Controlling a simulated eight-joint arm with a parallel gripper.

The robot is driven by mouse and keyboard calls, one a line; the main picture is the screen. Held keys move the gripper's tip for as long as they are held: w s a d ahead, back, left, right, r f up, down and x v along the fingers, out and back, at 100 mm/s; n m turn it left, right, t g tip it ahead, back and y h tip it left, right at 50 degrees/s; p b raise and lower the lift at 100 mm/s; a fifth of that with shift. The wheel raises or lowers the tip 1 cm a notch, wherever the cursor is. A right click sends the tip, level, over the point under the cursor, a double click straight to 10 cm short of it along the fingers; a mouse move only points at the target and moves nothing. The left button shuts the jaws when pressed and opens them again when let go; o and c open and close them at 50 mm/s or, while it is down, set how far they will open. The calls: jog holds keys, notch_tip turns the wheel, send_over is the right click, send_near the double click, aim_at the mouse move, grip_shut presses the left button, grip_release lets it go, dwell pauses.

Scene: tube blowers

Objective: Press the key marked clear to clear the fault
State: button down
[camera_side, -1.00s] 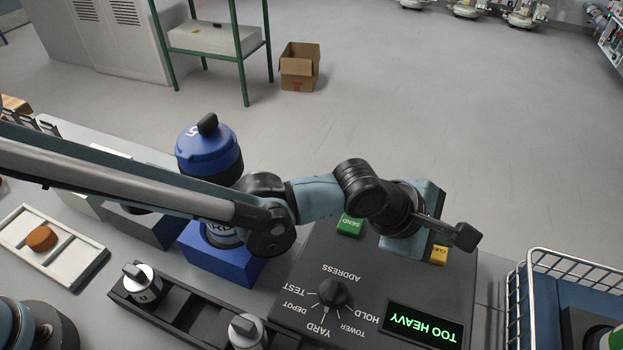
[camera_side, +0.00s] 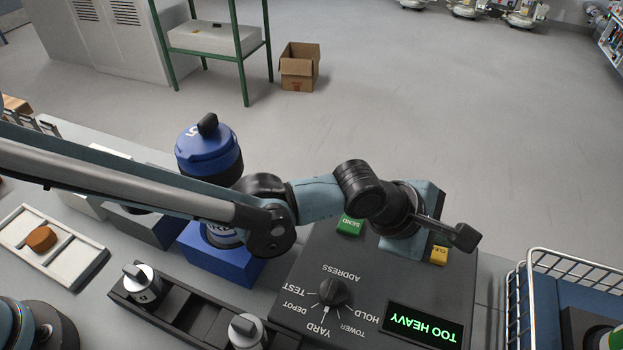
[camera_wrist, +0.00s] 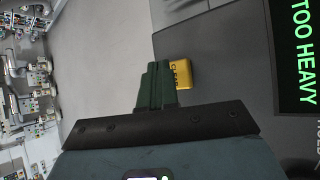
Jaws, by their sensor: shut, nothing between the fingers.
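The yellow key marked clear (camera_side: 439,255) is on the dark control panel (camera_side: 290,300), partly hidden behind my gripper in the side view. In the wrist view the yellow key (camera_wrist: 181,73) shows just right of my fingertips. My gripper (camera_wrist: 157,70) is shut and empty, with its fingers together over the panel's edge by the key. In the side view I cannot tell whether it touches the key. The panel's display (camera_side: 423,324) reads TOO HEAVY in green.
A green SEND key (camera_side: 349,225) and a black ADDRESS dial (camera_side: 333,292) are on the same panel. A blue carrier (camera_side: 208,152) stands in a blue block at the left. A wire basket (camera_side: 540,262) is at the right.

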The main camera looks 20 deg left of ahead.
jog(key=shift+f, duration=0.4)
jog(key=shift+f, duration=0.4)
dwell(0.6)
jog(key=shift+r, duration=0.85)
jog(key=shift+r, duration=2.5)
